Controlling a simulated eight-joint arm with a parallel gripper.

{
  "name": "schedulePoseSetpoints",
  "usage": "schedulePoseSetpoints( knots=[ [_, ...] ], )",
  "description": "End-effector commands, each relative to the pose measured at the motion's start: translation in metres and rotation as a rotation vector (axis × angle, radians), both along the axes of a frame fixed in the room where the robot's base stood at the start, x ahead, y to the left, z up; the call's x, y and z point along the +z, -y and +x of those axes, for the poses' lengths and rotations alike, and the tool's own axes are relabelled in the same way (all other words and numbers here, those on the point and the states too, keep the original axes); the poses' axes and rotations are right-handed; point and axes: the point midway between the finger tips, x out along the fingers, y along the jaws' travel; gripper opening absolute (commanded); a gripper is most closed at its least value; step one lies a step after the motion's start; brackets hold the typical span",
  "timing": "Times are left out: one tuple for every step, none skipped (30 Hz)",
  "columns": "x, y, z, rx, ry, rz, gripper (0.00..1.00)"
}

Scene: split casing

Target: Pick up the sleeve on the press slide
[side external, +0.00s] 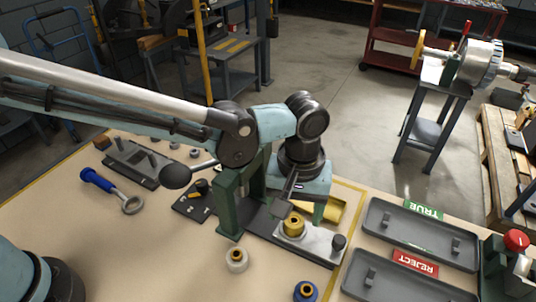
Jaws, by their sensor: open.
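The sleeve (293,227) is a short brass-yellow ring with a dark bore, upright on the pale plate of the press slide (318,243). The slide extends to the right from the green press frame (228,205) and has a dark knob at its outer end. My gripper (296,210) points down just above and behind the sleeve. Its jaws are open, with one dark finger near the sleeve's upper left. The other finger is hard to make out. I cannot tell whether any finger touches the sleeve.
A white bushing (236,260) and a blue one (305,292) stand in front. The press lever's black ball (176,176) sticks out left. A blue-handled tool (110,190) lies left. Bare table lies front left.

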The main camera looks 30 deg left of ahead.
Motion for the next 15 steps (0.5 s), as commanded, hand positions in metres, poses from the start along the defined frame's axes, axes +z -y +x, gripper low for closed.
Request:
schedulePoseSetpoints(
  knots=[
    [-0.0066,0.0002,0.0002,0.000,0.001,0.000,0.70],
    [-0.0093,0.0002,0.0001,0.000,0.001,0.000,0.70],
    [-0.0122,0.0000,-0.0001,0.000,0.001,0.000,0.70],
    [-0.0138,0.0000,-0.0002,0.000,0.001,0.000,0.70],
    [-0.0149,0.0001,-0.0002,0.000,0.001,0.000,0.70],
    [-0.0156,0.0001,-0.0002,0.000,0.001,0.000,0.70],
    [-0.0158,0.0001,-0.0002,0.000,0.001,0.000,0.70],
    [-0.0159,0.0001,-0.0002,0.000,0.001,0.000,0.70],
    [-0.0157,0.0001,-0.0003,0.000,0.001,0.000,0.70],
    [-0.0157,0.0001,-0.0003,0.000,0.001,0.000,0.70],
    [-0.0157,0.0001,-0.0003,0.000,0.001,0.000,0.70],
    [-0.0156,0.0001,-0.0003,0.000,0.001,0.000,0.68],
    [-0.0156,0.0001,-0.0003,0.000,0.001,0.000,0.64],
    [-0.0155,0.0001,-0.0003,0.000,0.001,0.000,0.59],
    [-0.0155,0.0001,-0.0003,0.000,0.001,0.000,0.53]
  ],
)
